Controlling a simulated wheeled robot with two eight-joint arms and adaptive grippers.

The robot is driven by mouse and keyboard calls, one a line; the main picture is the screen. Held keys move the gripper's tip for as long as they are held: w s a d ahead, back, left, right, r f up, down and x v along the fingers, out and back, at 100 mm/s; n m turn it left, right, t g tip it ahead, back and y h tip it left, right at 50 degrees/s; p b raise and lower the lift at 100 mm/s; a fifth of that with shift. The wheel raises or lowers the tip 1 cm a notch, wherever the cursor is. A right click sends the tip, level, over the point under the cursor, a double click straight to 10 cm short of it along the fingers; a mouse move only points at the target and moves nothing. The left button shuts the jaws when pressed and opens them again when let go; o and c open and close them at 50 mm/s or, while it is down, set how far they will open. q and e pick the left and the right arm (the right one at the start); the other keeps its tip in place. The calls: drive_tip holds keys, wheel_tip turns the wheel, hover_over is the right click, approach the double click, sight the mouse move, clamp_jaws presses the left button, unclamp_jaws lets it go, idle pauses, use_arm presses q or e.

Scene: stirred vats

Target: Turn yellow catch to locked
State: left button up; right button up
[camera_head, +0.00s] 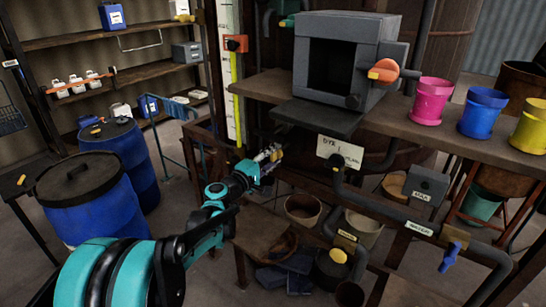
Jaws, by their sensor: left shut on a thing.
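My left gripper (268,156) reaches in from the lower left with its teal arm, in front of the dark wooden frame below the bench. It is shut on a small yellow piece at its fingertips, which looks like the yellow catch (277,154). The fingers hide most of this piece, so I cannot tell which way it is turned. My right gripper is not in view.
A grey open box (342,22) with an orange knob (383,70) stands on the bench above. Pink (431,101), blue (482,112) and yellow (529,127) pots stand at right. Pipes run below. Blue drums (103,212) stand at left.

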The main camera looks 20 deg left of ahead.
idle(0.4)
use_arm(q)
drive_tip(key=o, duration=1.2)
drive_tip(key=shift+c, duration=0.2)
drive_tip(key=v, duration=1.2)
